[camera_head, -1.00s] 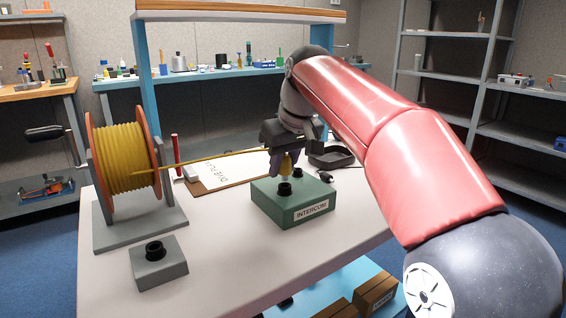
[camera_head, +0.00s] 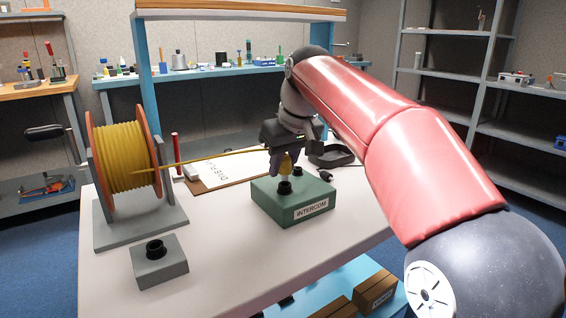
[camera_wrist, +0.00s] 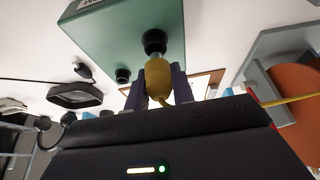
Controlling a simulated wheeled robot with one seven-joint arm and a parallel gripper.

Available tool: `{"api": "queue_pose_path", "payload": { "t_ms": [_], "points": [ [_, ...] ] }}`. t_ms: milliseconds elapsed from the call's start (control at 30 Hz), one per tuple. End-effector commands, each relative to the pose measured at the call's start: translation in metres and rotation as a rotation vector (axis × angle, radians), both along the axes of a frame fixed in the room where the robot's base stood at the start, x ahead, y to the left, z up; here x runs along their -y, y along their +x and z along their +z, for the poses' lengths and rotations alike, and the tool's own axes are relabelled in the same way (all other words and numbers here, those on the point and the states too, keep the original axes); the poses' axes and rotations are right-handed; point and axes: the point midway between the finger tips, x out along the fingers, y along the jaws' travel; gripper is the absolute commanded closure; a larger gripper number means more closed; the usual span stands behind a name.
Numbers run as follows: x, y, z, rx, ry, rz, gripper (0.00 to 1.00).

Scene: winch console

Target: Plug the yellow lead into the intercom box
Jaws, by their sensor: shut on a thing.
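The green intercom box (camera_head: 270,203) sits on the table with two black sockets on top. My gripper (camera_head: 284,166) is above it, shut on the yellow plug (camera_head: 286,163) of the lead. The yellow lead (camera_head: 215,158) runs left to the reel (camera_head: 127,155). In the wrist view, the yellow plug (camera_wrist: 158,82) is between my fingers and lines up with the front socket (camera_wrist: 154,41). Plug and socket look in contact or nearly so; I cannot tell how deep the plug sits. The other socket (camera_wrist: 123,75) is empty.
A grey box with a black socket (camera_head: 155,250) stands at the table's front left. A clipboard (camera_head: 225,172) lies behind the intercom box, and a black tray (camera_head: 332,156) lies behind it to the right. A red marker-like stick (camera_head: 176,152) stands near the reel.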

Motion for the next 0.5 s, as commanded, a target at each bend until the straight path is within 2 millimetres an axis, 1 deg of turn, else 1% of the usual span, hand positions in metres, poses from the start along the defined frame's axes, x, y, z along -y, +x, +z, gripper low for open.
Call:
{"api": "queue_pose_path", "payload": {
  "t_ms": [500],
  "points": [
    [0.000,0.000,-0.014,0.000,0.000,0.000,0.98]
  ]
}}
